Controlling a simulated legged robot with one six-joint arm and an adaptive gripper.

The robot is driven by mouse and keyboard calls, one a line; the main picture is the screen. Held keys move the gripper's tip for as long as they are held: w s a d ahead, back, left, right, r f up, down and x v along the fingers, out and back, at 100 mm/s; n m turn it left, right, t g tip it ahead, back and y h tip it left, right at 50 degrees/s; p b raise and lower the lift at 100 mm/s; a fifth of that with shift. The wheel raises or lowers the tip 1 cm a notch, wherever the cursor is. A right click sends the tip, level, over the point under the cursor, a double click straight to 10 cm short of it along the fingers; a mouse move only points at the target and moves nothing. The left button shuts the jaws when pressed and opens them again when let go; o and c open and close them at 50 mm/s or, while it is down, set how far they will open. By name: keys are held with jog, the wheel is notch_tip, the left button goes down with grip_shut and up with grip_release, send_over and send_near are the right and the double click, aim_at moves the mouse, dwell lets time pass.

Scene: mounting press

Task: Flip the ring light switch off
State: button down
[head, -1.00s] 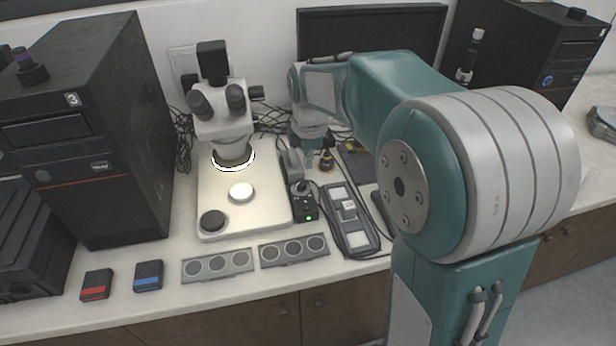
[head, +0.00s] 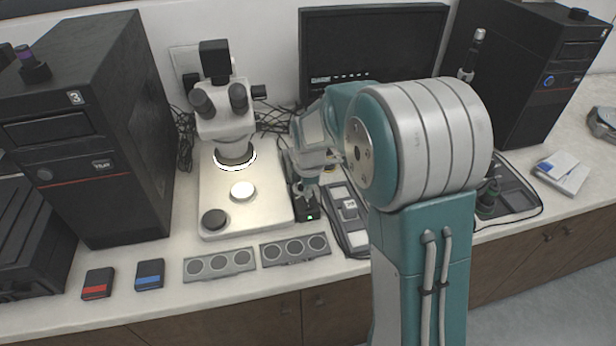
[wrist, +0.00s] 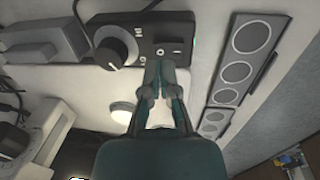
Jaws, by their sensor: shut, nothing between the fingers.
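The ring light (head: 235,160) under the microscope head glows white. Its small black control box (head: 311,211) stands right of the microscope base, with a green light showing on its front. In the wrist view the control box (wrist: 140,28) has a large round knob (wrist: 112,50) and a small switch area close to my fingertips. My gripper (wrist: 161,66) is shut and empty, its tips at the box's edge by the switch; I cannot tell whether they touch it. In the head view my gripper (head: 308,190) is over the box and partly hides it.
The microscope (head: 225,115) stands close on the left. A flat dark tray (head: 352,240) lies right of the box. Ring-marked plates (head: 218,264) lie in front. A monitor (head: 370,50) stands behind. Cables run behind the microscope.

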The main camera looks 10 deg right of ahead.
aim_at(308, 204)
jog(key=shift+w+d+f, duration=0.15)
jog(key=shift+f, duration=1)
jog(key=shift+f, duration=0.15)
jog(key=shift+s, duration=0.8)
